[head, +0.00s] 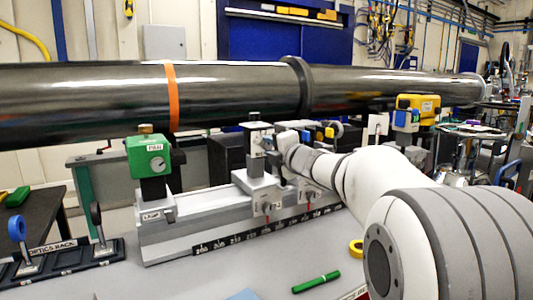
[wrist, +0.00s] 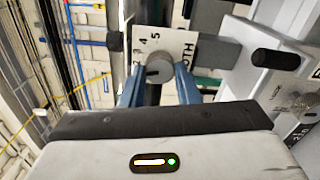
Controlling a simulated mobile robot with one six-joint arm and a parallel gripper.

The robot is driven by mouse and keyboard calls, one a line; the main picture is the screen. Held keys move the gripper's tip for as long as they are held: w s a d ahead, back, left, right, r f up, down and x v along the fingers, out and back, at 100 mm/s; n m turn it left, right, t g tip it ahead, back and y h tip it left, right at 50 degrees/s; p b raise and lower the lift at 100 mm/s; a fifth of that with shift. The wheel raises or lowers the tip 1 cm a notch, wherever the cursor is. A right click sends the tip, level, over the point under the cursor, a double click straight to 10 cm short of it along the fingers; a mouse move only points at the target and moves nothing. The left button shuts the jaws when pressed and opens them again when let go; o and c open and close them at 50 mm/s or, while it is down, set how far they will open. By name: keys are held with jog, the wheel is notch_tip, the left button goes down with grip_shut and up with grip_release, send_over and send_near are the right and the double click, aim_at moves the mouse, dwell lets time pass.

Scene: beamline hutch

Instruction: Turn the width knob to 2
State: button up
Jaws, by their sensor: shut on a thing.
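The width knob (wrist: 158,72) is a grey round knob on a white dial plate (wrist: 178,45) in the wrist view. I cannot tell which number the knob points to. In the head view my gripper (head: 284,143) is at the grey slit unit (head: 256,142) on the rail; the knob is hidden there.
A long dark beam pipe (head: 230,90) runs above and behind the rail (head: 190,225). A green box (head: 148,157) stands left on the rail. A black handle (wrist: 276,59) is right of the knob in the wrist view. A green marker (head: 316,282) lies on the table.

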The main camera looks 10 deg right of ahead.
jog(key=shift+f, duration=0.25)
jog(key=o, duration=0.9)
jog(key=shift+r, duration=0.1)
jog(key=shift+o, duration=0.3)
jog(key=shift+r, duration=0.1)
jog(key=v, duration=0.7)
jog(key=shift+s+d+p, duration=0.15)
jog(key=shift+s+p, duration=0.2)
jog(key=shift+p, duration=0.05)
jog(key=shift+r, duration=0.1)
